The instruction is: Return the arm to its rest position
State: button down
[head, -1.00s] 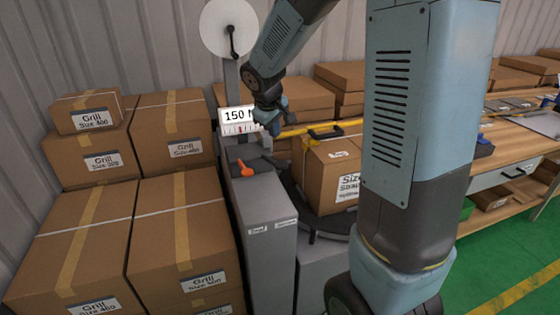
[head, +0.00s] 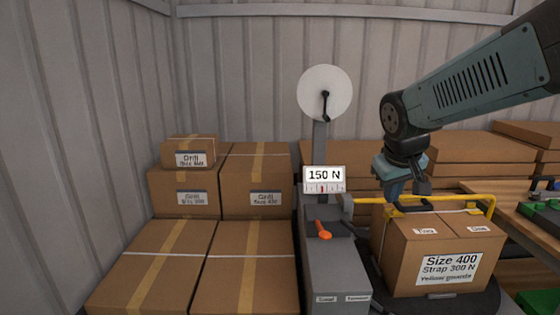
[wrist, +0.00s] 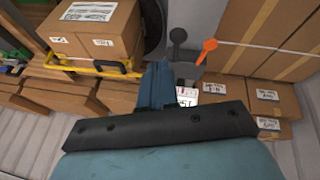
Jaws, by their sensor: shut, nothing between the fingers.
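My arm reaches in from the right in the head view. My gripper (head: 408,188) points down and is shut and empty, just above the back left part of a cardboard box labelled "Size 400, Strap 300 N, Yellow guards" (head: 405,262). I cannot tell whether it touches anything there. In the wrist view the blue gripper (wrist: 157,88) shows closed, with that box (wrist: 98,35) to its upper left. The box stands on a dark round turntable (head: 485,302) beside the grey strapping machine (head: 335,265).
A yellow bar (head: 460,197) runs behind and beside the box, close to my gripper. The machine has an orange lever (head: 322,234), a "150 N" display (head: 324,177) and a white reel (head: 325,92). Stacked grill boxes (head: 253,255) fill the left. A workbench (head: 528,222) stands at right.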

jog(key=s+a+r+m+t+y, duration=0.1)
jog(key=s+r+m, duration=0.1)
jog(key=s, duration=1.1)
jog(key=shift+y, duration=0.4)
jog(key=n+g, duration=0.6)
jog(key=n, duration=1.2)
send_over(360, 232)
jog(key=shift+s+d+f, duration=0.1)
jog(key=shift+f, duration=1.65)
notch_tip(360, 232, down, 14)
